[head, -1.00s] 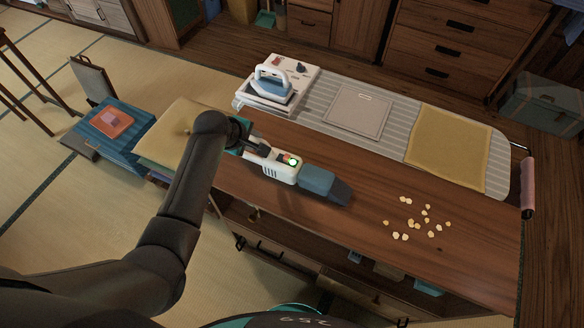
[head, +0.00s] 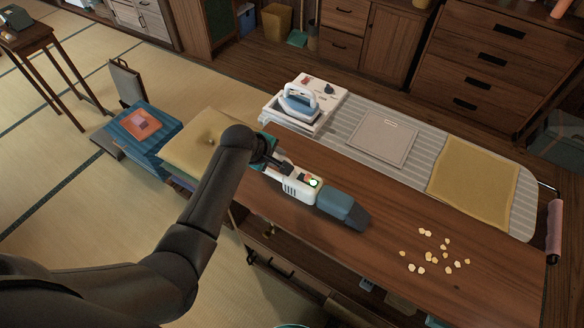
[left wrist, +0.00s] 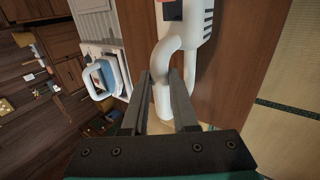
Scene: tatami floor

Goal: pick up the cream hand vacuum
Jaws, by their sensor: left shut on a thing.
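The cream hand vacuum (head: 298,188) has a blue-grey nozzle (head: 343,208) pointing right and a lit green spot on top. It is at the left part of the wooden tabletop; I cannot tell whether it rests on it or is just above. My left gripper (head: 272,163) is shut on its handle at the left end. In the left wrist view the two fingers (left wrist: 167,98) stand either side of the cream handle (left wrist: 168,60). My right gripper is not in view.
Pale yellow crumbs (head: 436,251) lie on the wooden tabletop (head: 390,220). Behind are an iron (head: 299,102) on its stand, a grey pad (head: 382,139) and a mustard cloth (head: 473,188) on a striped ironing board. Cushions (head: 195,143) are stacked at left.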

